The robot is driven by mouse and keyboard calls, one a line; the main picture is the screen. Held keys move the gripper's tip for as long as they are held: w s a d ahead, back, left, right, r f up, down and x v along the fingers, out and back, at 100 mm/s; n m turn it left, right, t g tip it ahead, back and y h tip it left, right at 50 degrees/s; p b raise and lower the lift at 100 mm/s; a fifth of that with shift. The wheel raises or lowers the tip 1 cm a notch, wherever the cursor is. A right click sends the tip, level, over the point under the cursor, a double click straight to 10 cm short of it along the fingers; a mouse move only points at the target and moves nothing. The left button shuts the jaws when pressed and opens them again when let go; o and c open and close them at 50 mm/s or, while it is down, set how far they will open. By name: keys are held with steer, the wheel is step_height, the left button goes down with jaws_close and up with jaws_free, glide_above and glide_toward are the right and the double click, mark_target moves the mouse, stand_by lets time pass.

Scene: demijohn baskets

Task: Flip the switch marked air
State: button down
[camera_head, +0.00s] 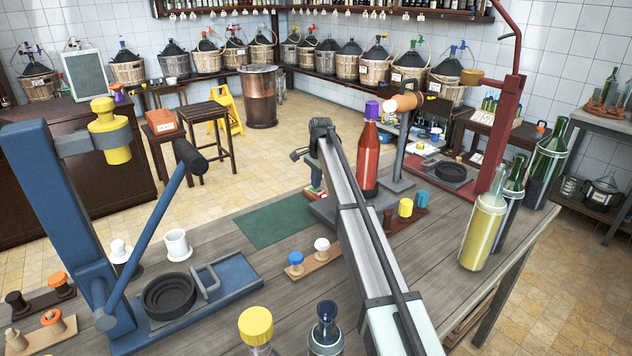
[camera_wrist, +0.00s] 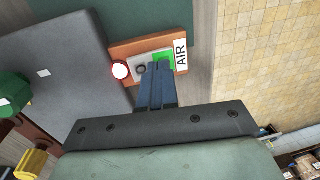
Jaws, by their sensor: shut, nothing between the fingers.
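The switch marked AIR is on an orange-brown block (camera_wrist: 152,46) in the wrist view. The black AIR lettering is on a white label (camera_wrist: 181,55) at its right end. A green patch (camera_wrist: 163,59) shows beside the label, next to a pale plate, and a round red-and-white piece (camera_wrist: 120,71) is at the left. My gripper (camera_wrist: 160,66) is shut and empty, with its fingertips over the switch plate. They hide part of it, and I cannot tell whether they touch it. In the head view, the switch block (camera_head: 315,191) is small and partly hidden.
A dark green mat (camera_head: 275,224) lies on the wooden table. A red bottle (camera_head: 368,160) stands close to the right of the switch. A grey slab (camera_wrist: 75,55) lies left of the block in the wrist view. Blue and red lever stands flank the work area.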

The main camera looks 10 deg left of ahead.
step_height(320, 180, up, 14)
steer(key=w+a, duration=0.1)
steer(key=shift+f, duration=0.15)
steer(key=shift+w+a, duration=0.1)
stand_by(0.4)
